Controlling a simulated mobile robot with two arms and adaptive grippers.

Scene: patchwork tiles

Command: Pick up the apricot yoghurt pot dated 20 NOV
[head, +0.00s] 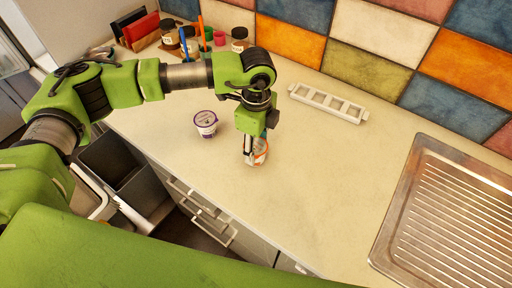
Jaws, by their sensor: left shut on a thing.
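My left gripper (256,148) points down over the counter and is shut on a small white pot with an orange-red rim (261,157). The fingers and arm hide part of this pot, and its label and date are too small to read. Whether it touches the counter, I cannot tell. A second white pot with a purple-edged lid (205,122) stands upright on the counter, left of the gripper and apart from it. Its date is also too small to read. My right gripper is not in the head view.
A white tray with several square openings (328,103) lies near the tiled wall. A metal drainer (446,215) is at the right. Jars (239,40) and coloured items stand at the back left. An open drawer with a dark bin (112,160) is below the counter. The counter's middle right is clear.

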